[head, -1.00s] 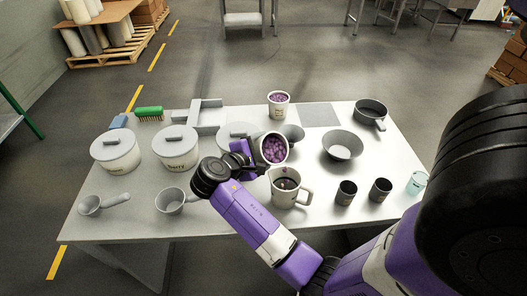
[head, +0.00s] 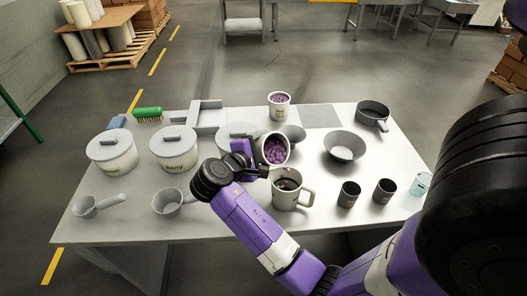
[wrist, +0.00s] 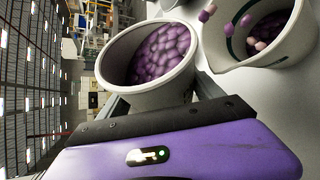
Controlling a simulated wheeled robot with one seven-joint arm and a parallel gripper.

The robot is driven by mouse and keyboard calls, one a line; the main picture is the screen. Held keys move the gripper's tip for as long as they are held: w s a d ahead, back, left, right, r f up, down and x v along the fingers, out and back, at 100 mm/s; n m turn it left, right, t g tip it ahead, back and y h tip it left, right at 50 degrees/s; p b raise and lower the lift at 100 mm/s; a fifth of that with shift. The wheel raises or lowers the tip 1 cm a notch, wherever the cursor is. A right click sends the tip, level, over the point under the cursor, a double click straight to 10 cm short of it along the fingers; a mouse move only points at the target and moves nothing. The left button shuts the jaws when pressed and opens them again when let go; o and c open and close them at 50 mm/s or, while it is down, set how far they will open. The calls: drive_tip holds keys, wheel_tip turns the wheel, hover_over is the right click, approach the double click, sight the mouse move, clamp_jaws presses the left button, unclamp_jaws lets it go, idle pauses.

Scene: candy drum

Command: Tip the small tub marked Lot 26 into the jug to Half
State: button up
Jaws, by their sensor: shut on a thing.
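My gripper (head: 246,156) is shut on a small white tub (head: 261,150) full of purple candies. The tub is tilted with its mouth toward the right, above the jug. The white jug (head: 284,195) stands upright on the table with its handle to the right. I cannot read the tub's label.
Another tub of purple candies (head: 279,113) stands upright behind the jug. A grey bowl (head: 344,146) and two dark cups (head: 348,195) are to the right. The front table edge is clear.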

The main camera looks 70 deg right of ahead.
drive_tip(key=shift+r+m+t+h+b, duration=0.3)
drive_tip(key=shift+m+b, duration=0.2)
drive_tip(key=shift+b, duration=1.5)
drive_tip(key=shift+r, duration=0.1)
drive_tip(key=shift+r+m, duration=0.35)
drive_tip(key=shift+m, duration=0.05)
drive_tip(key=shift+s+t+h+b, duration=0.1)
drive_tip(key=shift+t+h+b, duration=0.2)
drive_tip(key=shift+h+b, duration=0.15)
idle(0.5)
drive_tip(key=shift+a+r+m, duration=0.1)
drive_tip(key=shift+r+m, duration=0.25)
drive_tip(key=shift+m, duration=0.05)
drive_tip(key=shift+s+r+t+h+b, duration=0.1)
drive_tip(key=shift+t+h+b, duration=0.2)
drive_tip(key=shift+b, duration=0.25)
drive_tip(key=shift+s+a+r+m, duration=0.1)
drive_tip(key=shift+r+m, duration=0.15)
drive_tip(key=shift+m, duration=0.15)
drive_tip(key=shift+r, duration=0.1)
idle(0.8)
